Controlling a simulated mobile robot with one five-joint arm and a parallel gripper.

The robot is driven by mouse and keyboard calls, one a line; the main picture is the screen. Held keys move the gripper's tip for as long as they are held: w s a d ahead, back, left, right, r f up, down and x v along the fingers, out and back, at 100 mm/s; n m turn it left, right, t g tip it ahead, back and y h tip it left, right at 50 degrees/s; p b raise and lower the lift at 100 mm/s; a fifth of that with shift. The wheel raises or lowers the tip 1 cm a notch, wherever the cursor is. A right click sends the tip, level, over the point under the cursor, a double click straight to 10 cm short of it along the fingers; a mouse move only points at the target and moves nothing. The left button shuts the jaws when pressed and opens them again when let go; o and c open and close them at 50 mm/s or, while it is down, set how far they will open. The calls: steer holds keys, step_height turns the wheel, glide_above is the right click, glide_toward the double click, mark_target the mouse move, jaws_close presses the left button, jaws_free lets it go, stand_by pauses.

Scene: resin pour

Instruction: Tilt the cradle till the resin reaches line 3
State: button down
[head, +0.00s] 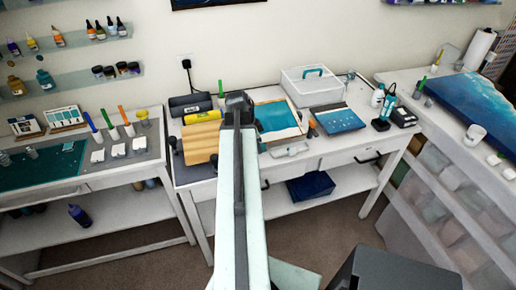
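My arm reaches from the bottom of the head view up to the middle table. My gripper (238,98) is at its far end, dark and small, seen from behind; its fingers cannot be made out. Just left of it is a wooden board (200,144) with dark knob-like parts at its edges, which may be the cradle. Just right of it is a wood-edged panel with a teal surface (278,116), partly hidden by my arm. I cannot tell which holds the resin. No numbered line is readable, and I cannot tell whether my gripper touches anything.
A yellow roll (202,116) and a black roll (190,104) lie behind the board. A white lidded box (311,86), a blue panel (340,121) and bottles (378,95) stand to the right. Side benches (130,165) carry cups and sticks. Carpet (330,230) is open in front.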

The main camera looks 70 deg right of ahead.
steer(key=shift+a+f, duration=0.15)
steer(key=shift+f, duration=0.05)
steer(key=shift+w+r+p, duration=0.1)
steer(key=shift+r+p, duration=0.4)
steer(key=shift+p, duration=0.3)
steer(key=s+a+p+v, duration=0.1)
steer(key=s+p+v, duration=0.2)
steer(key=p+v, duration=0.9)
steer(key=shift+w+a+r, duration=0.2)
steer(key=shift+r, duration=0.4)
